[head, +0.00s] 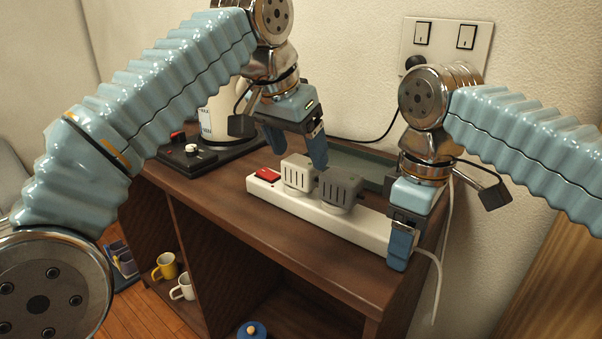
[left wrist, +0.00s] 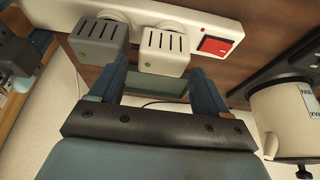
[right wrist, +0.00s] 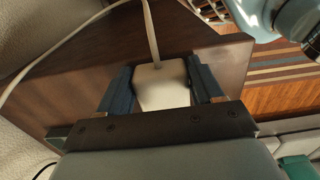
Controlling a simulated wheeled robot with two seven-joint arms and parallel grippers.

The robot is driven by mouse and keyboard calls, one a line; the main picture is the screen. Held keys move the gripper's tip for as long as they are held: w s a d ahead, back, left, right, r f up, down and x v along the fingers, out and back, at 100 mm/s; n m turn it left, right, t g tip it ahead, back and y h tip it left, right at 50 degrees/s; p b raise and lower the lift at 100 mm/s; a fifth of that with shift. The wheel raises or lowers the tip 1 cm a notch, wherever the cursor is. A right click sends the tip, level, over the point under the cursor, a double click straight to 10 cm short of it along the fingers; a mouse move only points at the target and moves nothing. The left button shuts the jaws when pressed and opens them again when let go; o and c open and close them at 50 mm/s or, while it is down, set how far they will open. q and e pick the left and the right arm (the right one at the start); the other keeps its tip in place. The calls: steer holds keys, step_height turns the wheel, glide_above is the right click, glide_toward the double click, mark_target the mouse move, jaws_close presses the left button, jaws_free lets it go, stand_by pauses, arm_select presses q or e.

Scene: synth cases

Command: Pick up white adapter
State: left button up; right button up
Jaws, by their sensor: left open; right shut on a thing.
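The white adapter (head: 298,172) is plugged into the white power strip (head: 262,200), next to the red switch. In the left wrist view, the white adapter (left wrist: 164,52) sits just beyond and between my open left fingertips. A grey adapter (head: 340,189) is plugged in beside it, also seen in the left wrist view (left wrist: 98,45). My left gripper (head: 296,145) is open and empty above and behind the adapters. My right gripper (head: 400,245) is shut on the cable end of the power strip, which shows between its fingers in the right wrist view (right wrist: 162,86).
The strip lies on a dark wooden cabinet (head: 225,199). A white appliance with a black control base (head: 200,155) stands at the left. A grey-green tray (head: 362,165) lies behind the strip. Yellow and white mugs (head: 165,267) stand on a lower shelf. A wall socket plate (head: 446,37) is behind.

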mark_target(300, 161)
arm_select(q)
steer(key=x, duration=0.6)
steer(key=shift+w+a+f, duration=0.15)
steer(key=shift+f, duration=0.1)
steer(key=shift+r, duration=0.15)
steer(key=c, duration=0.7)
steer(key=shift+r, duration=0.15)
